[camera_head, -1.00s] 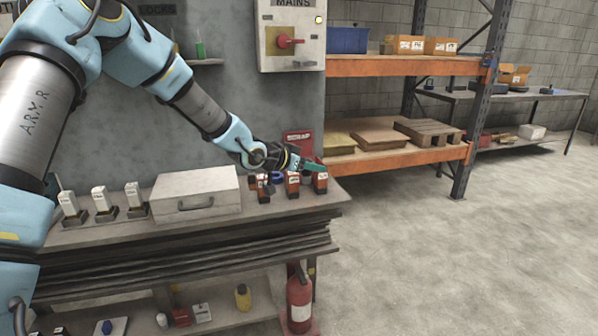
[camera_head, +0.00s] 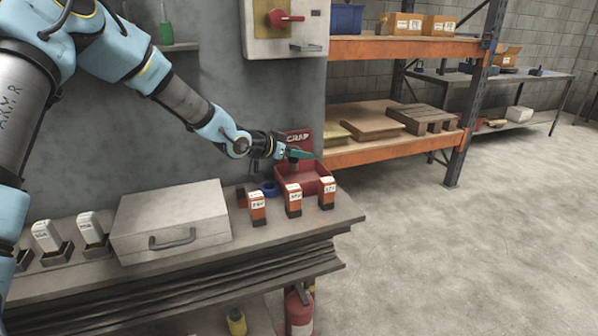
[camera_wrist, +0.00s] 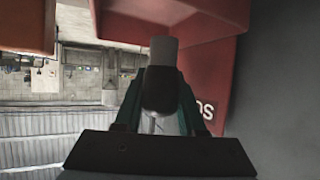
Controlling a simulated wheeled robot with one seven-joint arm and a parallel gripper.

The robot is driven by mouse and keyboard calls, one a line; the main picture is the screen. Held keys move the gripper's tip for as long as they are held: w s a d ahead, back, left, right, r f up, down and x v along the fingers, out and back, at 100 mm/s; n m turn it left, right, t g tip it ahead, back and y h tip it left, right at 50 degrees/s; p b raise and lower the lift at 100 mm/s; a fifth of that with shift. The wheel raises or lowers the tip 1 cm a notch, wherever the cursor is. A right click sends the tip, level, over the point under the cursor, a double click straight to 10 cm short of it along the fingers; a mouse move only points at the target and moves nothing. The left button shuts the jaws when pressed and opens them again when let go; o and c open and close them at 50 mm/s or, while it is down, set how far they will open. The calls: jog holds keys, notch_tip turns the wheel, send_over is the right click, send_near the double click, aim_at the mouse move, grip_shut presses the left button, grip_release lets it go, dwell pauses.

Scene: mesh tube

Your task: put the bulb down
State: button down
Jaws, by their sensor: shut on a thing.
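My gripper (camera_head: 292,153) is above the back part of a red bin (camera_head: 318,178) marked SCRAP at the bench's right end. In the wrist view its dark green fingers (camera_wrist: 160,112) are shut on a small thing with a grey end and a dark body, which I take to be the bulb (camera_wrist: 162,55). Red surfaces of the bin (camera_wrist: 215,65) lie close around the held thing in the wrist view. The inside of the bin is mostly hidden.
Several orange and black boxes with white labels (camera_head: 293,200) stand in front of the bin. A blue ring (camera_head: 268,188) lies left of it. A grey case (camera_head: 172,220) fills the bench's middle. A grey wall stands close behind.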

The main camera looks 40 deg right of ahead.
aim_at(294, 169)
jog(key=shift+f+p, duration=0.3)
jog(key=shift+f, duration=2.4)
jog(key=c, duration=0.8)
grip_release()
jog(key=shift+o, duration=0.2)
jog(key=shift+b+v, duration=0.7)
jog(key=shift+v, duration=3.1)
